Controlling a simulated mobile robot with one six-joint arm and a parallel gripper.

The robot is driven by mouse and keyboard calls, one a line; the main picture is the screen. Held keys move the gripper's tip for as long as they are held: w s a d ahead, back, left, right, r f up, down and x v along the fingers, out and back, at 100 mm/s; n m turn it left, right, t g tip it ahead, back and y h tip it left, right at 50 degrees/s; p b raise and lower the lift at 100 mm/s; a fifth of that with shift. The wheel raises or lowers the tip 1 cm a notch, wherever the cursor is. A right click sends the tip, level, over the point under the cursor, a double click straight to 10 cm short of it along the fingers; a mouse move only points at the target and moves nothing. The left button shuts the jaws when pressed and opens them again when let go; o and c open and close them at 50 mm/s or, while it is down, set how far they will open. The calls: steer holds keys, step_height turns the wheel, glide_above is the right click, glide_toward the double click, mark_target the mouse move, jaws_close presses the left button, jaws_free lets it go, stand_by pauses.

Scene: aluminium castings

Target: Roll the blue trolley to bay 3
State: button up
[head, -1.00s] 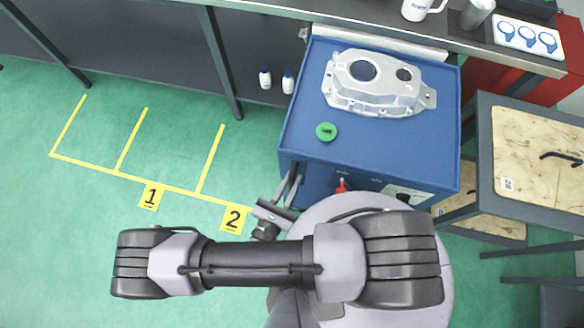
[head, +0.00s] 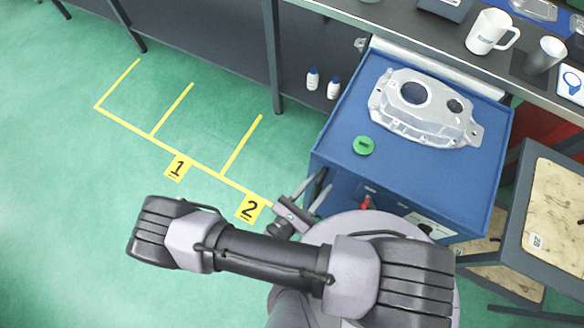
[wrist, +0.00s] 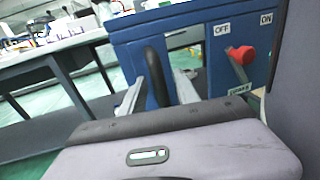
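The blue trolley (head: 335,143) stands at the right of the head view, against the dark bench. It also shows close up in the wrist view (wrist: 205,30). My gripper (head: 314,193) is at its near left side. In the wrist view my gripper (wrist: 158,88) has its two fingers apart, one on each side of the trolley's upright black handle (wrist: 156,65); I see no clear grip on it. Yellow floor lines (head: 125,127) mark bays at the left, with plates 1 (head: 178,167) and 2 (head: 249,208). No plate 3 shows.
A metal casting (head: 425,108) and a green disc (head: 364,146) lie on the trolley. A red knob (wrist: 241,55) between OFF and ON labels is on its side. Two small bottles (head: 333,88) stand beneath the bench. A wooden-topped table (head: 555,205) is at the right. Green floor at the left is clear.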

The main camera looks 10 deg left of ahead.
steer(key=p+v, duration=0.2)
steer(key=v, duration=1.5)
steer(key=shift+s, duration=0.25)
